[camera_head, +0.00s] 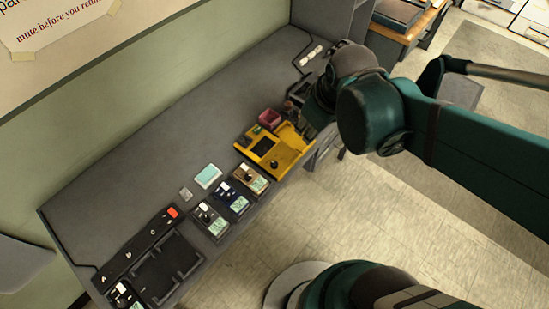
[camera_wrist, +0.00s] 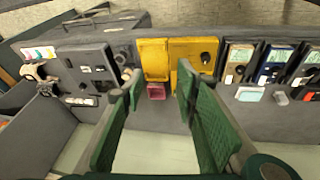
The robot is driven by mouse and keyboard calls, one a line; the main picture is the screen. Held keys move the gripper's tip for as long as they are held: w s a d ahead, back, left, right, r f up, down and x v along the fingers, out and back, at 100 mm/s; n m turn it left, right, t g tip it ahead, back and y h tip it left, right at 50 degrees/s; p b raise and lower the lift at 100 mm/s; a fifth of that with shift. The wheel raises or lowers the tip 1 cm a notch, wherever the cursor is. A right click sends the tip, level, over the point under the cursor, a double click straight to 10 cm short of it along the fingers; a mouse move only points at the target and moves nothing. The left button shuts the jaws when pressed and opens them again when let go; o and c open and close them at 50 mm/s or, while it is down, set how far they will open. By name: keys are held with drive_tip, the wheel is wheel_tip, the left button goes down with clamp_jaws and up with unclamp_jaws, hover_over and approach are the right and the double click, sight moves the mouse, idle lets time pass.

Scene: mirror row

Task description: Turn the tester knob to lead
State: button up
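The yellow tester (camera_head: 258,146) lies on the grey bench near its front edge, with a dark panel and a black knob (camera_head: 275,163). In the wrist view the yellow tester (camera_wrist: 179,45) is beyond the fingertips, and its black knob (camera_wrist: 206,57) shows right of the right fingertip. My gripper (camera_wrist: 160,78) is open, with its two green fingers apart and nothing held between them. In the head view my gripper is mostly hidden behind the arm, near the tester's right end. The knob's markings are too small to read.
A small dark red box (camera_head: 269,117) stands beside the tester. Several small knobbed boxes, including a blue one (camera_head: 232,197), line the front edge to its left. A light teal pad (camera_head: 208,176) lies behind them. A black strip with a red switch (camera_head: 173,212) is farther left.

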sight(275, 163)
drive_tip(key=shift+s+a+f+n+g+h+p, duration=0.1)
drive_tip(key=shift+a+f+n+g+p, duration=0.6)
drive_tip(key=shift+a+f+n, duration=0.85)
drive_tip(key=shift+s+a+f+n+g+h+p, duration=0.1)
drive_tip(key=shift+a+f+n+g+p, duration=0.55)
drive_tip(key=shift+a+f+n, duration=0.9)
drive_tip(key=shift+s+a+f+n+g+h+p, duration=0.1)
drive_tip(key=shift+a+f+n+g+p, duration=0.75)
drive_tip(key=shift+a+n, duration=1.2)
drive_tip(key=shift+f, duration=0.1)
drive_tip(key=shift+f, duration=0.15)
drive_tip(key=shift+f+b, duration=1.1)
drive_tip(key=shift+f, duration=2.65)
drive_tip(key=c, duration=0.9)
